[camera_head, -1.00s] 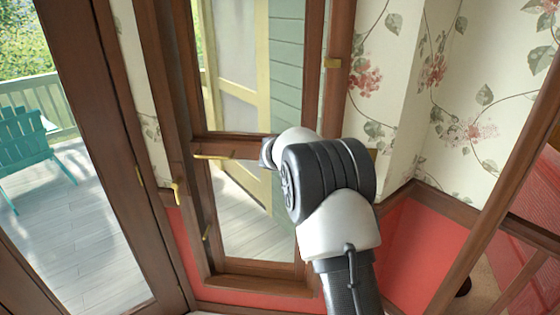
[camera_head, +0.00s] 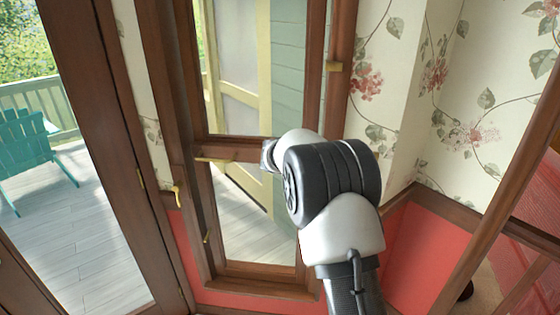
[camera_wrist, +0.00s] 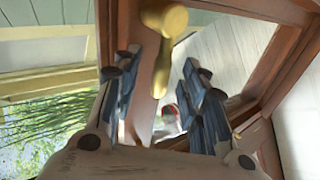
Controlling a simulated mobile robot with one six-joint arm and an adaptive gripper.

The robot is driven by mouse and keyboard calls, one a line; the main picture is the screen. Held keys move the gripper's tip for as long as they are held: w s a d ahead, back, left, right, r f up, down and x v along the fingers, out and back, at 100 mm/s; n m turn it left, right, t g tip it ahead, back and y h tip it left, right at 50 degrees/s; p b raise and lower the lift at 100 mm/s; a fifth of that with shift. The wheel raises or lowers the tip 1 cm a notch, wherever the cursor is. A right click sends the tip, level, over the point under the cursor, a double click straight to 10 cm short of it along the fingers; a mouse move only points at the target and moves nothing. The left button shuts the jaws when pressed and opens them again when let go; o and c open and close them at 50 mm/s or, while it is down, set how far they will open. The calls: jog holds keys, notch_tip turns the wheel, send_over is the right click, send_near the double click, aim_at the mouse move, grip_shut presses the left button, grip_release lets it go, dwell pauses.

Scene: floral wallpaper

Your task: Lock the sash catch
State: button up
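The window's brass sash catch shows in the wrist view as a rounded knob with a lever (camera_wrist: 163,52), set against the brown wooden sash. My gripper (camera_wrist: 160,68) has its two dark blue fingers spread apart, one on each side of the lever. I cannot tell whether either finger touches it. In the head view my arm hides the gripper, with the wrist in front of the window's middle rail. A brass bar (camera_head: 215,159) shows on that rail, left of my wrist.
A glass door (camera_head: 75,190) is at the left, with a teal chair (camera_head: 28,155) outside. Floral wallpaper and a red lower wall (camera_head: 420,250) are at the right.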

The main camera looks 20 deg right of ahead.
jog(key=v, duration=1.1)
jog(key=shift+s+r, duration=0.1)
jog(key=s+r+m+g, duration=0.2)
jog(key=s+r+m, duration=0.15)
jog(key=s, duration=0.85)
jog(key=s+r+m+g, duration=0.1)
jog(key=s+r+m, duration=0.3)
jog(key=s, duration=0.8)
jog(key=s+a+f+m+g+y, duration=0.1)
jog(key=s+a+f, duration=0.1)
jog(key=s, duration=0.5)
jog(key=s+a+f+m+g+y, duration=0.1)
jog(key=s+a+f+m, duration=0.1)
jog(key=s, duration=0.5)
jog(key=s+a+f+m+y, duration=0.2)
jog(key=s+a+f, duration=0.2)
jog(key=s, duration=0.3)
jog(key=shift+s+a+f+g, duration=0.15)
jog(key=shift+s+a+g, duration=0.25)
jog(key=shift+a, duration=0.35)
